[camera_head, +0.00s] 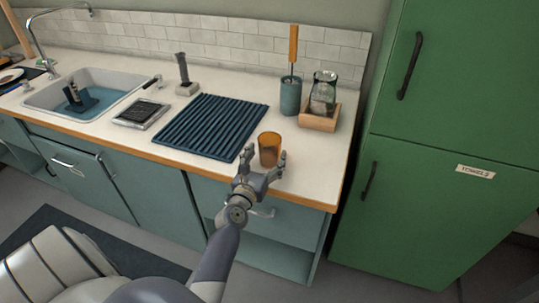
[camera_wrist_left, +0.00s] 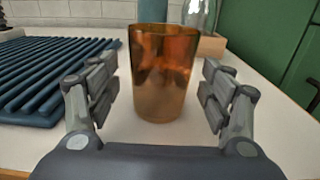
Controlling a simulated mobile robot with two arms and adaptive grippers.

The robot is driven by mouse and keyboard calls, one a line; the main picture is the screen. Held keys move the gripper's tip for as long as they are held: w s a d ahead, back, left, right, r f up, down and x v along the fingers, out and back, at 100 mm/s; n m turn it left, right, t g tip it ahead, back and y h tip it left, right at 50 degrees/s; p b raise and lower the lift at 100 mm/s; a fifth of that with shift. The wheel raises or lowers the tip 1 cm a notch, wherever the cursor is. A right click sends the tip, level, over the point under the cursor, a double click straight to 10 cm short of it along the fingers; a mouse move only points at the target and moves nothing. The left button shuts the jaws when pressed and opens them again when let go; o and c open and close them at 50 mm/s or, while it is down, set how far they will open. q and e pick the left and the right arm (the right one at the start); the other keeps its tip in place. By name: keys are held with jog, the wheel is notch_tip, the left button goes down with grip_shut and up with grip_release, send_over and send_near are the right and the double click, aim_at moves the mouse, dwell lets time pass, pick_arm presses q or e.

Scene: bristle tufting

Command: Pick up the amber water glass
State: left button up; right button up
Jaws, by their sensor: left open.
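The amber water glass (camera_head: 269,149) stands upright on the counter near its front edge, just right of the blue ribbed mat. My left gripper (camera_head: 264,166) is open at the glass's near side. In the left wrist view the glass (camera_wrist_left: 160,75) stands centred ahead of the two spread fingers of my left gripper (camera_wrist_left: 159,90), with a clear gap on each side. No finger visibly touches it. My right gripper is not in view.
The blue ribbed mat (camera_head: 210,126) lies left of the glass. Behind stand a teal cup with a brush (camera_head: 290,96) and a wooden box (camera_head: 320,122) holding a clear jar. The green fridge (camera_head: 430,200) is at right. The counter right of the glass is clear.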

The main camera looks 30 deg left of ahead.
pick_arm(q)
jog(key=x, duration=0.2)
jog(key=shift+w+f, duration=0.15)
jog(key=shift+w, duration=0.15)
jog(key=shift+w+a, duration=0.1)
jog(key=shift+w, duration=0.15)
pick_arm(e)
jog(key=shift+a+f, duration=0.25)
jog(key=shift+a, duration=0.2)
pick_arm(q)
jog(key=shift+c, duration=0.5)
jog(key=c, duration=1.3)
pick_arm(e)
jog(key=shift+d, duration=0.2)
pick_arm(q)
jog(key=shift+r, duration=0.25)
